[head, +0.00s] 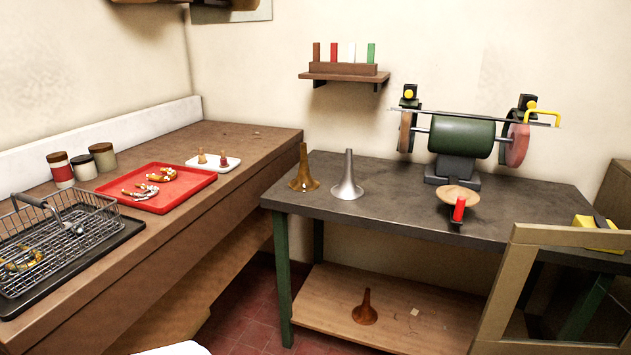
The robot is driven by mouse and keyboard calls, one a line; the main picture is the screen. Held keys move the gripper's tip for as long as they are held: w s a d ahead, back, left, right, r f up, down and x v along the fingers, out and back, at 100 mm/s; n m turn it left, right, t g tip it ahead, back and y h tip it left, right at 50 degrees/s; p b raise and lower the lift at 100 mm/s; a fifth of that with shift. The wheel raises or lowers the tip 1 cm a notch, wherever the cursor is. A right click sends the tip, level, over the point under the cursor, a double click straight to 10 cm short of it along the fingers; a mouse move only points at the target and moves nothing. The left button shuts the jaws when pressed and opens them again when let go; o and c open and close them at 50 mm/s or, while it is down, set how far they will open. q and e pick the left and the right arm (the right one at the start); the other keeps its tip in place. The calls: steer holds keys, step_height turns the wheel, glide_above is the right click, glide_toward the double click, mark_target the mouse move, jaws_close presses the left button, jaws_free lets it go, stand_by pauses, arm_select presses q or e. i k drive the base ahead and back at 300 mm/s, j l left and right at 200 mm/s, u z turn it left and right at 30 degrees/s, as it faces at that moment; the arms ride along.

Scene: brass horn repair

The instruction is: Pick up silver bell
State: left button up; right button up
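The silver bell (348,180) stands upright, flared end down, on the dark workbench (400,205) near its back left. A brass bell (304,172) stands upright just left of it, a small gap apart. A copper-coloured bell (365,310) stands on the wooden lower shelf under the bench. Neither of my grippers shows in the head view, and nothing touches the silver bell.
A green bench grinder (461,138) stands right of the bells. A round wooden piece (458,196) and a red-handled item (459,209) are before it. A framed glass panel (560,290) blocks the lower right. The left counter holds a red tray (190,193) and wire basket (50,250).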

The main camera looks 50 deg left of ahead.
mark_target(347, 188)
steer(key=u, duration=1.55)
steer(key=i+l, duration=0.2)
steer(key=l, duration=0.15)
steer(key=i+l, duration=0.35)
steer(key=l, duration=0.3)
steer(key=i+l, duration=0.2)
steer(key=l, duration=0.15)
